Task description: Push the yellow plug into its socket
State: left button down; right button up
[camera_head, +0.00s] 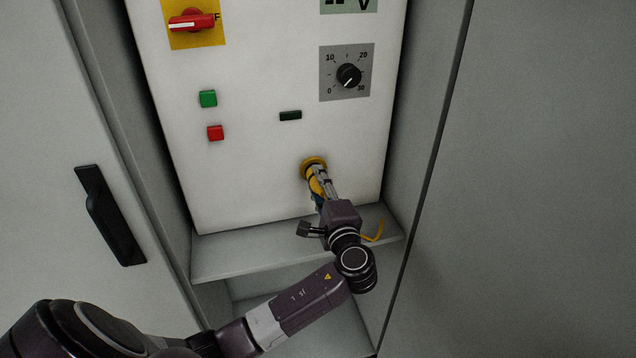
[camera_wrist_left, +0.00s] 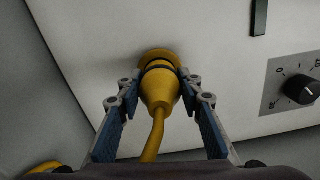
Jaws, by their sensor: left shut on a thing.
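The yellow plug (camera_wrist_left: 160,90) is between the fingers of my left gripper (camera_wrist_left: 160,92), which is shut on it. In the head view the plug (camera_head: 316,184) is partly hidden by my left gripper (camera_head: 319,186). The yellow round socket (camera_head: 312,165) is on the lower part of the white panel. The plug's front end is at the socket (camera_wrist_left: 158,58), lined up with it. A dark ring shows around the plug near its front. I cannot tell how deep the plug sits. The yellow cable (camera_wrist_left: 154,140) hangs from the plug's back. My right gripper is not in view.
The white panel (camera_head: 250,180) carries a red switch (camera_head: 191,22), a green button (camera_head: 208,98), a red button (camera_head: 215,132), a dark indicator (camera_head: 290,115) and a black dial (camera_head: 348,76). A grey ledge (camera_head: 230,258) lies below. Cabinet walls stand on both sides; a black handle (camera_head: 108,215) is at left.

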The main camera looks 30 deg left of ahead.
pick_arm(q)
jog(key=shift+w+a, duration=0.35)
jog(key=shift+a, duration=0.05)
dwell(0.4)
jog(key=c, duration=1.3)
grip_release()
jog(key=shift+o, duration=0.2)
jog(key=v, duration=1.2)
